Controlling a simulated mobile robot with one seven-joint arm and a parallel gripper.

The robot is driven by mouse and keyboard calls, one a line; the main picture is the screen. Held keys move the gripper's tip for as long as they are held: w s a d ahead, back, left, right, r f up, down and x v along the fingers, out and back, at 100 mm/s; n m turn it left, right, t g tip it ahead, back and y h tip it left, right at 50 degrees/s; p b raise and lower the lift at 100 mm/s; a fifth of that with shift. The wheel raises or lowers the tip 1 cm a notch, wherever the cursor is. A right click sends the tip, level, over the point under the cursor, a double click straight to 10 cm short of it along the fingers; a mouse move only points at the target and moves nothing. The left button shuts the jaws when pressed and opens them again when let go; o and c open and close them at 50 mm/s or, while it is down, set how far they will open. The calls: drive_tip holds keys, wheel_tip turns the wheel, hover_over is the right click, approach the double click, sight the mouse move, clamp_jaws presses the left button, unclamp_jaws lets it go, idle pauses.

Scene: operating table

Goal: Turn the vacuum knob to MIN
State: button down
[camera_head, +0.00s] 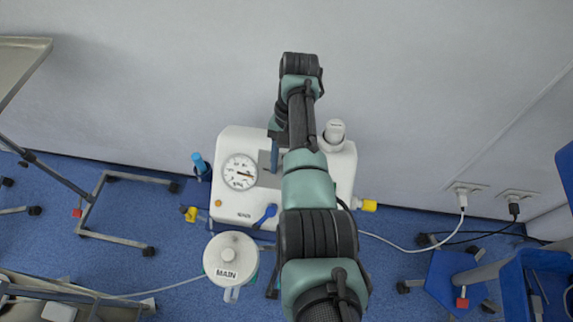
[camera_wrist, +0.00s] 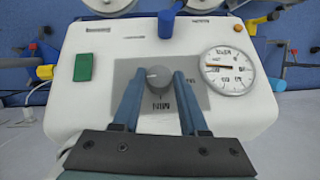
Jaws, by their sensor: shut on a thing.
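The vacuum unit (camera_head: 230,208) is a white box with a grey panel (camera_wrist: 205,98) on its face. The dark grey vacuum knob (camera_wrist: 158,79) sits on that panel, with a small pale mark on it. The MIN label (camera_wrist: 161,106) appears upside down just below the knob in the wrist view. My gripper (camera_wrist: 157,80) is shut on the knob, one blue finger on each side. In the head view my gripper (camera_head: 275,150) is partly seen beside my arm, which hides the knob. A round gauge (camera_wrist: 228,70) is right of the panel; it also shows in the head view (camera_head: 239,172).
A green switch (camera_wrist: 83,66) and a blue lever (camera_wrist: 167,22) are on the unit's face. A canister marked MAIN (camera_head: 230,258) stands in front. A blue cart (camera_head: 540,285) is at far right, a metal stand (camera_head: 90,205) at left. The wall (camera_head: 150,90) is behind.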

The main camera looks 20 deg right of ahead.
drive_tip(key=n+h, duration=0.1)
drive_tip(key=n+g+h, duration=0.1)
drive_tip(key=n+g+h+b, duration=0.1)
drive_tip(key=shift+w+a+f+h, duration=0.15)
drive_tip(key=shift+a+f+h, duration=0.05)
drive_tip(key=shift+a+h, duration=0.1)
drive_tip(key=n+h, duration=0.3)
drive_tip(key=shift+a+f+n+g+h+b, duration=0.1)
drive_tip(key=shift+a+n+g+h+b, duration=0.2)
drive_tip(key=shift+a, duration=0.05)
drive_tip(key=n+h, duration=0.2)
drive_tip(key=h, duration=0.1)
drive_tip(key=shift+a+n+p, duration=0.2)
drive_tip(key=shift+n+p, duration=0.15)
drive_tip(key=shift+n, duration=0.05)
drive_tip(key=n+h, duration=0.1)
drive_tip(key=n+t+h+p, duration=0.1)
drive_tip(key=n+h, duration=0.1)
drive_tip(key=shift+s+a+f+n+t, duration=0.2)
drive_tip(key=shift+s+f+n+t, duration=0.1)
drive_tip(key=shift+t, duration=0.1)
drive_tip(key=shift+h, duration=0.3)
drive_tip(key=shift+c, duration=2.2)
unclamp_jaws()
drive_tip(key=shift+w, duration=0.1)
drive_tip(key=shift+a, duration=0.1)
